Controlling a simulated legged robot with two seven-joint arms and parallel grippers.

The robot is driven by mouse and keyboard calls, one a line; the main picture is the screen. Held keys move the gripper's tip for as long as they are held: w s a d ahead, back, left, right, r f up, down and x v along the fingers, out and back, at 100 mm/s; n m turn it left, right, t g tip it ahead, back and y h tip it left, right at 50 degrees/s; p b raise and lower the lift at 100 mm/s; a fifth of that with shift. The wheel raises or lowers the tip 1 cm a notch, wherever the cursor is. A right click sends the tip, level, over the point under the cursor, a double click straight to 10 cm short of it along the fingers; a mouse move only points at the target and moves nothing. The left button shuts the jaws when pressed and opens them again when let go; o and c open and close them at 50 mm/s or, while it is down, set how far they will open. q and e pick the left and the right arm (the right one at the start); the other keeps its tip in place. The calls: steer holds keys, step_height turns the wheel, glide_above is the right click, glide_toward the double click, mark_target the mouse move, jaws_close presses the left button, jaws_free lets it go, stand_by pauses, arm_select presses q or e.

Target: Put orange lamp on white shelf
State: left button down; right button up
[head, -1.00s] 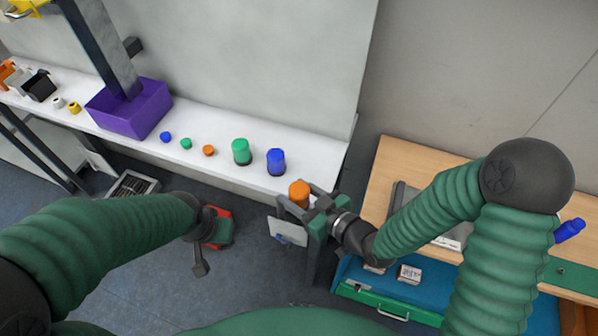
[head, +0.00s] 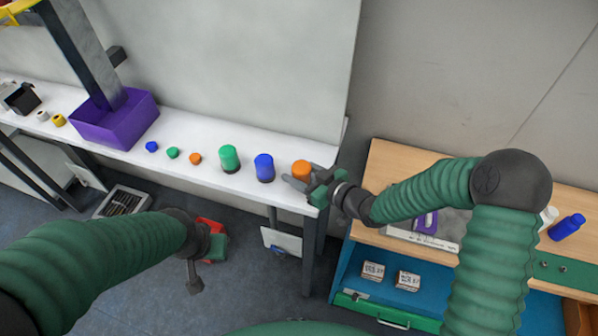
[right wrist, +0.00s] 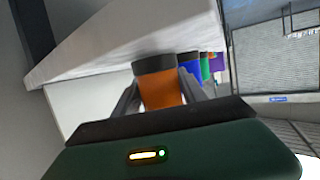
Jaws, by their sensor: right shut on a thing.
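The orange lamp (head: 301,168) is at the right end of the white shelf (head: 196,187), to the right of the blue lamp. My right gripper (head: 300,180) is shut on it. In the right wrist view the orange lamp (right wrist: 162,92) is between the two fingers, with its dark base in view. Whether the base touches the shelf I cannot tell. My left gripper (head: 197,262) hangs low at the left, away from the shelf; its fingers are not clear.
A blue lamp (head: 264,167) and a green lamp (head: 229,158) stand on the shelf close to the left. Small coloured pieces and a purple bin (head: 117,128) are further left. A wooden table (head: 395,160) with a blue bottle (head: 567,227) is at the right.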

steer(key=shift+w+f, duration=0.1)
steer(key=shift+f, duration=0.1)
steer(key=o, duration=1.4)
steer(key=shift+a, duration=0.15)
